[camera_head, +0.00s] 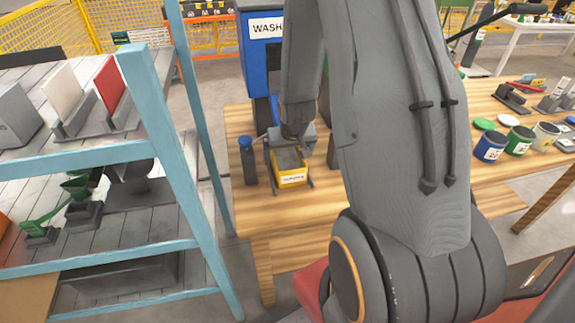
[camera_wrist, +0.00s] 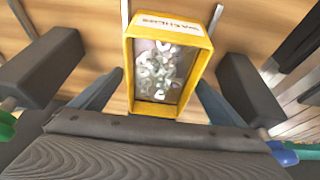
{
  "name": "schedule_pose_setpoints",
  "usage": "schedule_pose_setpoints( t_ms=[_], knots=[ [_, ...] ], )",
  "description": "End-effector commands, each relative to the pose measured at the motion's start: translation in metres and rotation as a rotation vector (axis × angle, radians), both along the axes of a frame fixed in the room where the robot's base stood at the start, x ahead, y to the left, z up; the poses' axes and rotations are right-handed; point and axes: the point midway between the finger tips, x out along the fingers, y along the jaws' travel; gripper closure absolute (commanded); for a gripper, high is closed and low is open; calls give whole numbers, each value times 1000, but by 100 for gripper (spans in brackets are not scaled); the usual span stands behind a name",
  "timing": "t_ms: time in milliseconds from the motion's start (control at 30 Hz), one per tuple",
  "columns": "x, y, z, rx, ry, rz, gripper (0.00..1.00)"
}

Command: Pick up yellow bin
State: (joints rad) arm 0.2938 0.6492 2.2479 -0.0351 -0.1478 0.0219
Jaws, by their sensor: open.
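The yellow bin (camera_head: 291,176) sits on the wooden table in the head view, with a white label on its front. In the wrist view the yellow bin (camera_wrist: 128,75) is seen from above and holds several small white and grey pieces; its label looks like "WASHERS". My gripper (camera_wrist: 160,92) is open, with one finger on each side of the bin's near end. I cannot tell whether the fingers touch it. In the head view my gripper (camera_head: 290,143) is over the bin's back part and hides some of it.
A blue machine marked "WASH" (camera_head: 261,50) stands behind the bin. The wooden table (camera_head: 246,215) is bare in front of it. A blue-framed shelf (camera_head: 165,150) stands at left. Several paint cans (camera_head: 490,147) stand at right.

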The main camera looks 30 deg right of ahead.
Motion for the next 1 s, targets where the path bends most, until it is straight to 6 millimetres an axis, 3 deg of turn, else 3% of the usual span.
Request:
schedule_pose_setpoints(
  t_ms=[300,700,1000],
  knots=[
    [0,0,-1,0,0,0,8],
    [1,0,0,-1,-2,0,75],
    [1,0,5,-1,-3,0,78]
  ],
)
